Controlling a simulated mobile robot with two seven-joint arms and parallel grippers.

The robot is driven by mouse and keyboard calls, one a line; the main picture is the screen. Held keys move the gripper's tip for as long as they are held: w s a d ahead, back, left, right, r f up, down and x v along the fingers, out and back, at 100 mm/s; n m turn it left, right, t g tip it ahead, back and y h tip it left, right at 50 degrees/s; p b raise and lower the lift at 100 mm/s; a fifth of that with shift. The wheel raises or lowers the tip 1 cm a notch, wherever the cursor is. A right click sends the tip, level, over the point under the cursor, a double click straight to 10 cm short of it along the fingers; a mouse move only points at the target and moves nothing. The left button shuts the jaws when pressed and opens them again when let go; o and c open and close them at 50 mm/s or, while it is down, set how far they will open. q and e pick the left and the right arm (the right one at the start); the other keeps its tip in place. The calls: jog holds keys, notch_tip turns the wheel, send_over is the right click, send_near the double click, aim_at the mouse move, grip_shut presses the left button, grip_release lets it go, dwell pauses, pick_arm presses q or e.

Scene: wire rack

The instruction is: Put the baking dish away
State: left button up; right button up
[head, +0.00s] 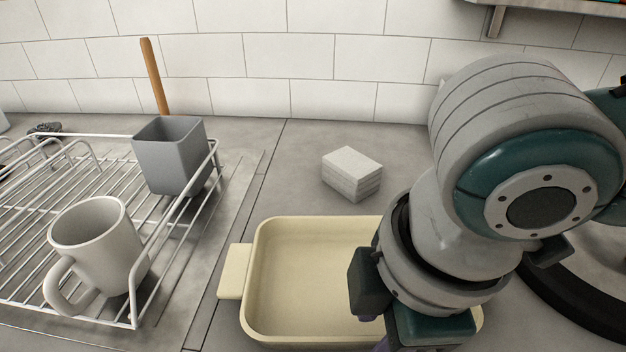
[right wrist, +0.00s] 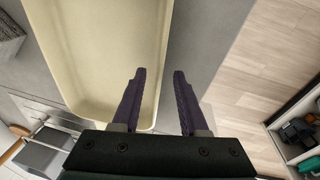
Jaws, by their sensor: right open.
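The cream baking dish (head: 300,285) lies on the grey counter in front of me in the head view, with a tab handle at its left end. My right arm covers its right part there. In the right wrist view the dish (right wrist: 100,45) fills the upper left. My right gripper (right wrist: 159,73) is open, with two dark purple fingers. In that view the left finger overlaps the dish and the right finger lies outside its edge, so the dish's side wall runs between them. I cannot tell whether either finger touches it. My left gripper is not in view.
A white wire rack (head: 60,220) stands at the left, holding a white mug (head: 95,240) and a grey cup (head: 170,155). A pale block (head: 352,172) sits behind the dish. A shelf (head: 550,5) hangs at the upper right.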

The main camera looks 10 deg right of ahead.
jog(key=shift+w+f, duration=0.15)
jog(key=shift+f, duration=0.7)
grip_shut()
jog(key=shift+r, duration=0.1)
dwell(0.6)
